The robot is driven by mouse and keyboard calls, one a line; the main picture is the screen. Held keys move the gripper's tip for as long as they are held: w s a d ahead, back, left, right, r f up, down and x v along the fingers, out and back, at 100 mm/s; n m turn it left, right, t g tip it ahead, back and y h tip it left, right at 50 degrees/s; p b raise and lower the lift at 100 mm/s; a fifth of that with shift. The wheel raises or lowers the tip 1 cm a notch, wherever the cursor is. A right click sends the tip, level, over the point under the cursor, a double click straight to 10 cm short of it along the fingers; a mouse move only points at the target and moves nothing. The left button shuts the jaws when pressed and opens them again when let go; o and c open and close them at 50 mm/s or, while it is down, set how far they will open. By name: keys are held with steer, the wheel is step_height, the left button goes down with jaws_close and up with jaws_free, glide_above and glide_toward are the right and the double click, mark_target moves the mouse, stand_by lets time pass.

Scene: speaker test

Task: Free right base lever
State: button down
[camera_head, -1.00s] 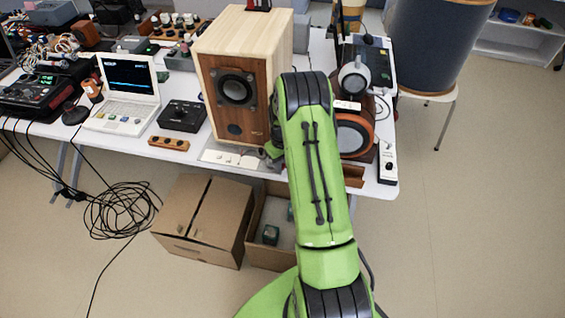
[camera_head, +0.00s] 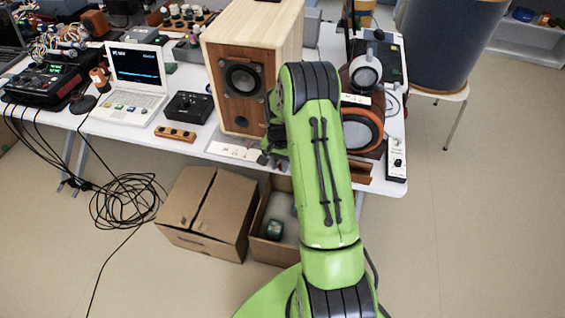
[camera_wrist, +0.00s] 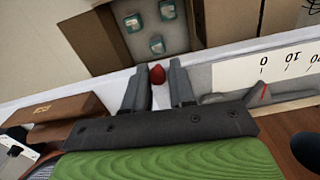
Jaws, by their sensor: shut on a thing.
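The wooden speaker (camera_head: 222,105) with its dark cone stands upright near the table's front edge. My gripper (camera_head: 265,157) is low at the speaker's front right corner, partly hidden by my green arm in the head view. In the wrist view my gripper (camera_wrist: 158,72) has its two grey fingers close around a small red tip (camera_wrist: 157,75), which looks like the lever's end. The rest of that lever is hidden. A white scale plate (camera_wrist: 285,66) with numbers and a grey pointer with a red mark lies to the right of the fingers.
An open cardboard box (camera_wrist: 115,48) with several small green-grey items lies below the table edge. A closed box (camera_head: 205,215) stands beside it. A brown wooden block (camera_wrist: 62,108) is left of the fingers. Headphones (camera_head: 366,70) and a power strip (camera_head: 397,160) are at the right.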

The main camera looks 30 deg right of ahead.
steer(key=shift+w+a+r+m, duration=0.1)
steer(key=shift+m, duration=1)
steer(key=c, duration=1.1)
jaws_free()
steer(key=shift+o, duration=0.3)
steer(key=shift+a, duration=0.1)
step_height(320, 180, up, 16)
steer(key=p, duration=0.3)
steer(key=shift+a, duration=0.1)
